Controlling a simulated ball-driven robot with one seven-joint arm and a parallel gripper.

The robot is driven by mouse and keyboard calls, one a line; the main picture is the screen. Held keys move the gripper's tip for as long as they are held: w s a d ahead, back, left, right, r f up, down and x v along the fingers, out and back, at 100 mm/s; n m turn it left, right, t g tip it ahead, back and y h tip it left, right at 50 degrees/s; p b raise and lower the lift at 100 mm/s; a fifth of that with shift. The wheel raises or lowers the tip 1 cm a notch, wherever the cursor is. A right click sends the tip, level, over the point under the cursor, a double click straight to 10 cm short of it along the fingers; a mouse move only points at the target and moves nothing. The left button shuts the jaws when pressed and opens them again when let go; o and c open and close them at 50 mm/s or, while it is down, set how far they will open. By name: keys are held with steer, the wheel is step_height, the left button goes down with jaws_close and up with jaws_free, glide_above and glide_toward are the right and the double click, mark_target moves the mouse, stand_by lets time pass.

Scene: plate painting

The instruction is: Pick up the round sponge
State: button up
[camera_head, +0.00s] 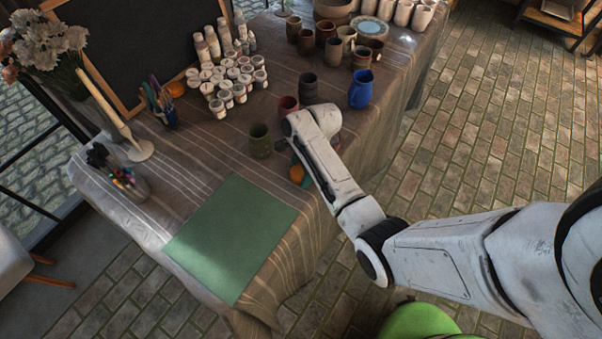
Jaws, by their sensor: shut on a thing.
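The round sponge (296,174) shows as a small orange patch beside my arm, near the right edge of the table. Part of it is hidden behind my arm. My gripper (301,165) hangs under the bent wrist and is mostly covered by my own white arm. It is shut on the round sponge, though the fingertips are hard to make out. I cannot tell whether the sponge touches the tablecloth.
A green mat (235,235) lies bare on the table, left of the sponge. An olive cup (260,140), a red cup (288,106) and a blue jug (360,89) stand close by. Paint jars (240,82) and more pottery fill the back. Pens in a holder (125,180) stand left.

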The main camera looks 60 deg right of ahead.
mark_target(301, 171)
step_height(301, 171, up, 10)
steer(key=shift+r, duration=0.1)
stand_by(0.5)
